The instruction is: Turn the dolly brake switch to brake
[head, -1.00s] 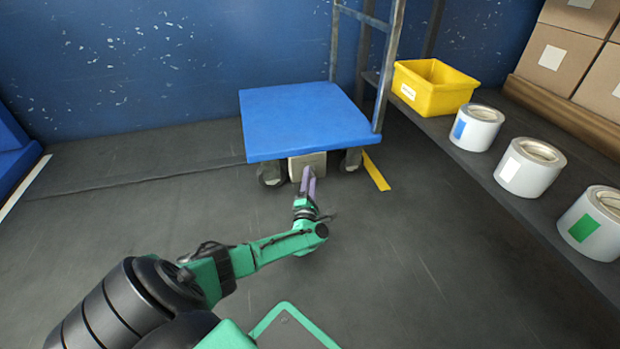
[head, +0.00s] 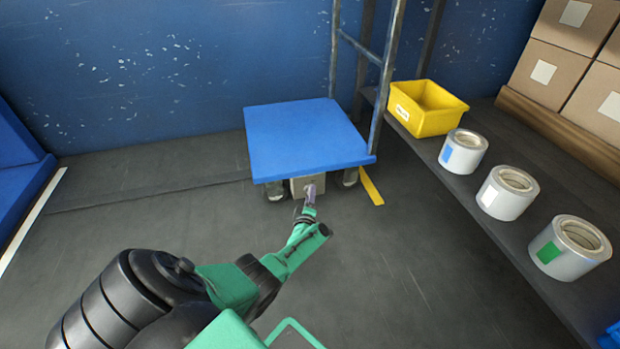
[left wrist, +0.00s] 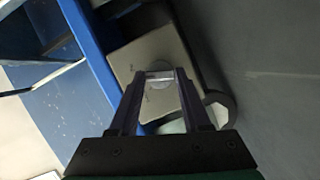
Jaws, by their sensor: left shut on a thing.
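The blue dolly (head: 305,138) stands by the blue wall, with a beige brake box (head: 298,187) under its front edge between dark wheels. In the left wrist view the box face (left wrist: 135,62) carries a round grey brake switch (left wrist: 160,67) with a pale bar. My left gripper (head: 310,190) is at the box. Its fingers (left wrist: 160,82) are shut on the switch, one on each side of the bar. The fingers partly cover the switch, so its setting cannot be read. My right gripper is not in view.
A dark shelf (head: 455,195) on the right holds a yellow bin (head: 428,118) and white rolls (head: 508,195). Cardboard boxes stand behind it. A yellow strip (head: 371,186) lies on the floor right of the dolly. The floor at left is clear.

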